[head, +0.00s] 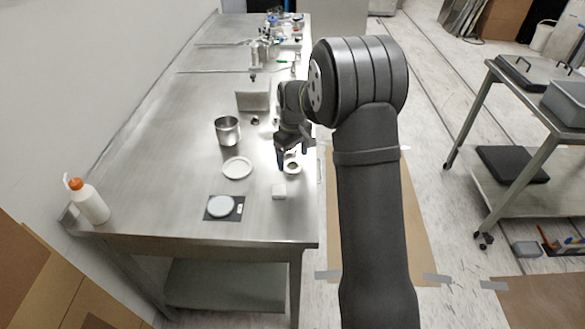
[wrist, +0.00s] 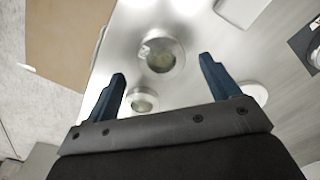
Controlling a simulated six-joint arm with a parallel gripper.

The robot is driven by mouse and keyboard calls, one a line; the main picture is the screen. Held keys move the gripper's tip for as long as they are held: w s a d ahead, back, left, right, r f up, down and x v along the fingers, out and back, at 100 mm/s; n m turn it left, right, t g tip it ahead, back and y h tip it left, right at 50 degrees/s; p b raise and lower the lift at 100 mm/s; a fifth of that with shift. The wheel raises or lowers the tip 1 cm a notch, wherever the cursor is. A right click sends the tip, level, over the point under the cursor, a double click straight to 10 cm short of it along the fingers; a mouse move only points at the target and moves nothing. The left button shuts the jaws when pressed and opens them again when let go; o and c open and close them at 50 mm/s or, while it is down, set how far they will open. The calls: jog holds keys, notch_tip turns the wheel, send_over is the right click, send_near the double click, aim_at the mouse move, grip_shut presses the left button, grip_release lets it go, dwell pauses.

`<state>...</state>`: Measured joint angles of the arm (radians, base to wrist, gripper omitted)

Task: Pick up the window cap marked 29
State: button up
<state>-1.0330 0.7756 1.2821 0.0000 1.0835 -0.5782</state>
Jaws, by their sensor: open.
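Two round metal caps with glassy centres lie on the steel table in the wrist view. The farther cap (wrist: 163,55) has a small pale label on its rim, and the nearer cap (wrist: 143,102) is partly hidden by my gripper. I cannot read a number on either, so I cannot tell which is marked 29. My gripper (wrist: 163,68) is open and empty, with its blue fingers spread on either side of the caps in this view. In the head view, one cap (head: 292,168) shows just right of my gripper (head: 281,163); the other is not clear there.
A small white block (head: 279,193) lies in front of my gripper. A white round dish (head: 237,168), a dark mat (head: 209,215) bearing a pale disc, and a metal cup (head: 228,132) stand to the left. A bottle (head: 88,202) stands at the left corner. The right table edge is close.

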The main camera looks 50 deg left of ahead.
aim_at(293, 168)
jog(key=shift+s+f, duration=0.1)
jog(key=shift+f, duration=1.35)
jog(key=c, duration=1.2)
jog(key=shift+r, duration=0.1)
